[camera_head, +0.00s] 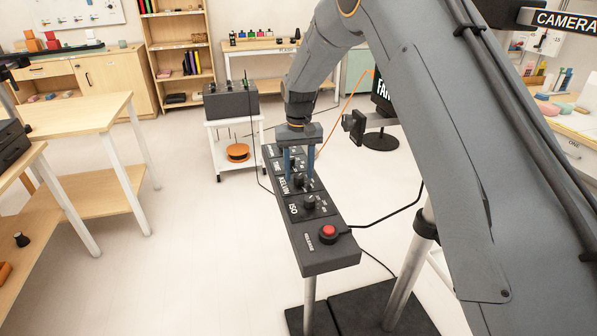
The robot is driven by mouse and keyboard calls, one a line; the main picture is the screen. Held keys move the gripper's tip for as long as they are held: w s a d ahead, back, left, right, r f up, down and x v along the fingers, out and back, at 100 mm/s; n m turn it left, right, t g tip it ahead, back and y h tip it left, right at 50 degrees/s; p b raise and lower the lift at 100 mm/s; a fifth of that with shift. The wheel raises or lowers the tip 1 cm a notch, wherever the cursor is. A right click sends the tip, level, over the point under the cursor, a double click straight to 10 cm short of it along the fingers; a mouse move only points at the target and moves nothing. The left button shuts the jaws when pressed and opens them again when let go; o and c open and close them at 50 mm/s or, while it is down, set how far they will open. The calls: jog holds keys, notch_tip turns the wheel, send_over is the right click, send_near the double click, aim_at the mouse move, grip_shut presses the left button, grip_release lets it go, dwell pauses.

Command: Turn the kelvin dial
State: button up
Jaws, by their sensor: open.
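A dark control panel (325,262) stands on a post, with a row of black dials and white labels along its top. The kelvin dial (299,183) sits beside the label KELVIN, in the upper half of the panel. My gripper (299,178) points down over this dial, with its blue fingers apart, one on each side. The fingers partly hide the dial, and I cannot tell whether they touch it. The ISO dial (309,202) is just nearer, fully in view.
A red button (328,231) sits at the panel's near end, with a black cable running right. A camera post (409,265) stands at right. A white cart (228,148) with a dark box stands behind. Wooden tables (75,115) are at left. The floor between is clear.

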aim_at(299, 176)
notch_tip(299, 176, up, 7)
jog(key=shift+r+b, duration=0.2)
jog(key=shift+b, duration=0.7)
jog(key=s+d+f, duration=0.1)
jog(key=s+d, duration=0.5)
jog(key=s, duration=0.5)
jog(key=s+d+f+m, duration=0.1)
jog(key=s+d+f, duration=0.1)
jog(key=s+d, duration=0.5)
jog(key=s+d+f+m, duration=0.1)
jog(key=s+d, duration=0.6)
jog(key=s, duration=0.7)
jog(key=shift+s+f+t, duration=0.2)
jog(key=shift+s+t, duration=0.2)
grip_shut()
